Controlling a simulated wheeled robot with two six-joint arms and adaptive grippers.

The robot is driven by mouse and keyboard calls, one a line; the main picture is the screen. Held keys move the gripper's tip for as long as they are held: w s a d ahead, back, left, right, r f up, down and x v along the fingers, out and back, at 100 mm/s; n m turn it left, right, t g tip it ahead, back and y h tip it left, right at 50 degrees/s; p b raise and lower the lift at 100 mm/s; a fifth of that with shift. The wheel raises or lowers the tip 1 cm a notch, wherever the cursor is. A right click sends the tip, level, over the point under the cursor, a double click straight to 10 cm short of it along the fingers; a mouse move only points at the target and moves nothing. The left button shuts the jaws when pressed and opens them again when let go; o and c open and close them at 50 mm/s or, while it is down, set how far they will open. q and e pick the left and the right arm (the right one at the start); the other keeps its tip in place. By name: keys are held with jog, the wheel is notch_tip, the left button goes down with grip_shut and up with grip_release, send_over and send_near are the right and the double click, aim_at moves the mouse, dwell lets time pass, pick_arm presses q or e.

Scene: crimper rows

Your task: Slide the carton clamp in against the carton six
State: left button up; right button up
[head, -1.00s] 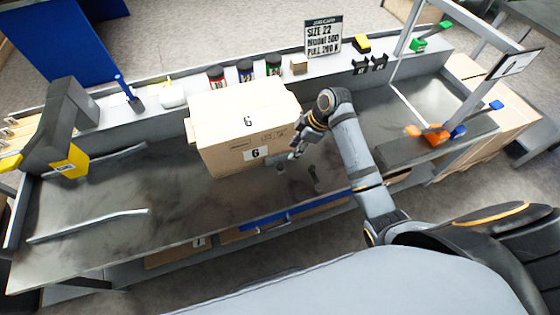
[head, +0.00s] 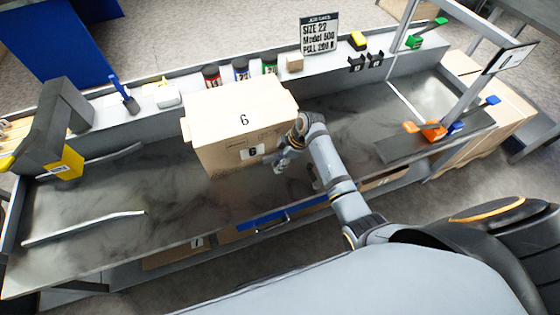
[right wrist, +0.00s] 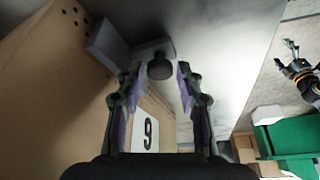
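Carton six (head: 240,112), a tan box marked 6, stands on the dark bench; its side also shows in the right wrist view (right wrist: 60,90). The carton clamp, grey blocks with a dark round knob (right wrist: 160,68), lies beside the carton in the right wrist view. My right gripper (right wrist: 160,75) is open, its fingers either side of the knob in that picture; contact cannot be told. In the head view my right gripper (head: 284,163) is at the carton's front right corner and hides the clamp. My left gripper appears small at the right wrist view's edge (right wrist: 285,54).
Several jars (head: 241,70) and a sign (head: 319,35) stand on the back ledge. A grey and yellow device (head: 65,165) is at the left. An orange clamp-like part (head: 432,131) sits on the right. Bench left of the carton has two loose rails.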

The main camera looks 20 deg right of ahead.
grip_shut()
jog(key=shift+w+r+p, duration=0.25)
jog(key=shift+w+p, duration=0.2)
jog(key=shift+w+f, duration=0.15)
grip_release()
